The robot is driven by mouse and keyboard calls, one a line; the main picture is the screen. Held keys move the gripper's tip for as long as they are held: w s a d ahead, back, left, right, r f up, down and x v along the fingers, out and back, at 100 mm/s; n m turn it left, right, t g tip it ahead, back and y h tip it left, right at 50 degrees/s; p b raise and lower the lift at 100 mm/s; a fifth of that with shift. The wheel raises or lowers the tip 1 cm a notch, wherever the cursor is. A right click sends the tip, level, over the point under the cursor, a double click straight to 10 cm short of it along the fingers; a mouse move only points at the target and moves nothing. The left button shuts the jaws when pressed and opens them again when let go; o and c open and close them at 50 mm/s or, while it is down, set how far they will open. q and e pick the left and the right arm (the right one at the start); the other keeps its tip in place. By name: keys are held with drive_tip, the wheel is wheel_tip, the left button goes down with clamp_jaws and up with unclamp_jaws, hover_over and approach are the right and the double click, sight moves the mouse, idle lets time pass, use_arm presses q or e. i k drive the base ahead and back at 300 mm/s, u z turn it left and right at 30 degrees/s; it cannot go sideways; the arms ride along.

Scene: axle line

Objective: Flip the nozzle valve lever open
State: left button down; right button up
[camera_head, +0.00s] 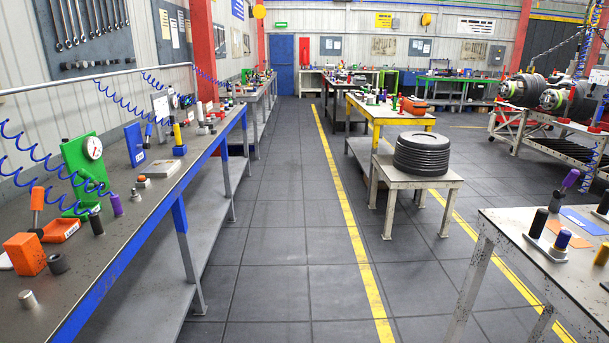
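Neither of my grippers shows in the head view. I cannot make out a nozzle valve or its lever for certain. On the left workbench (120,215) stands a green panel (76,160) with a round white dial gauge (92,148). Blue coiled hoses (45,185) hang around this panel. An orange-handled item (38,205) stands upright beside an orange tray (61,229). An orange block (25,254) sits near the bench's front end.
A stack of black discs (422,153) stands on a small table (390,172) right of centre. Another workbench (500,225) stands at the right with upright handles. The dark tiled floor (275,225) between the benches is clear, with a yellow line (352,220).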

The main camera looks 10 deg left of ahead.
sight(148, 131)
drive_tip(key=z, duration=0.25)
drive_tip(key=i, duration=2.85)
drive_tip(key=u, duration=0.65)
drive_tip(key=i, duration=1.95)
drive_tip(key=u, duration=1.3)
drive_tip(key=i, duration=0.8)
drive_tip(key=u, duration=0.35)
